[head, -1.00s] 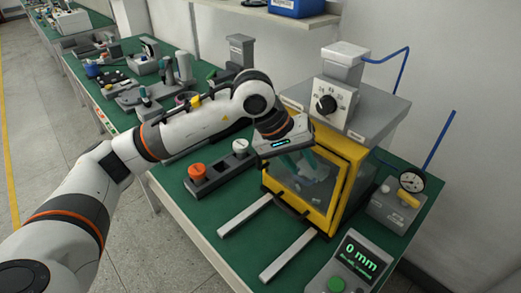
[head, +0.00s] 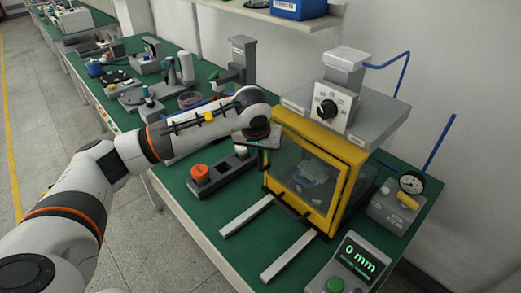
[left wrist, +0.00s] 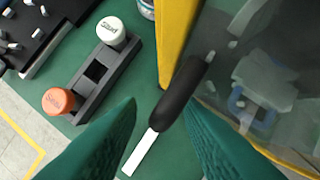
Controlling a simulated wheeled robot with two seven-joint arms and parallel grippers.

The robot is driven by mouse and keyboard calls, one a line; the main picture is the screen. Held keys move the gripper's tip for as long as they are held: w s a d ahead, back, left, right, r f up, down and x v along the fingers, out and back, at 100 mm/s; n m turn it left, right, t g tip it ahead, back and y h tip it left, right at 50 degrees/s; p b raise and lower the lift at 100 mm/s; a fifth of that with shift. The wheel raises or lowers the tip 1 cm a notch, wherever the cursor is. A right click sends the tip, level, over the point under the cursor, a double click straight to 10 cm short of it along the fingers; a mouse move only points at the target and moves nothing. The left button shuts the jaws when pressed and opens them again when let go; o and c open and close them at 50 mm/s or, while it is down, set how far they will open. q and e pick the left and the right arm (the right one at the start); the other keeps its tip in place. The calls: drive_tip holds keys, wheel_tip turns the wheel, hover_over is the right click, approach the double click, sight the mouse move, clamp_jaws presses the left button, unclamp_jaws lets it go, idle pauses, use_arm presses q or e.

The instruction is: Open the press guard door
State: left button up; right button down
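The press guard door (head: 308,181) is a yellow-framed clear panel on the front of the press box, and it looks shut. Its black handle (head: 290,207) sits low on the front; in the left wrist view the black handle (left wrist: 180,92) shows close up, ahead of and between my fingers. My left gripper (head: 262,160) is at the upper left corner of the door; its fingers are mostly hidden in the head view. In the left wrist view its teal fingers (left wrist: 162,108) are spread and empty, apart from the handle. My right gripper is not in view.
Two light rails (head: 247,215) lie on the green bench before the door. A dark holder (head: 222,174) with an orange and a white knob stands left. A 0 mm display box (head: 352,264) and a gauge (head: 410,183) stand right.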

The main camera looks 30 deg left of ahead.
use_arm(q)
drive_tip(key=shift+w+f, duration=0.25)
drive_tip(key=shift+f, duration=0.35)
clamp_jaws()
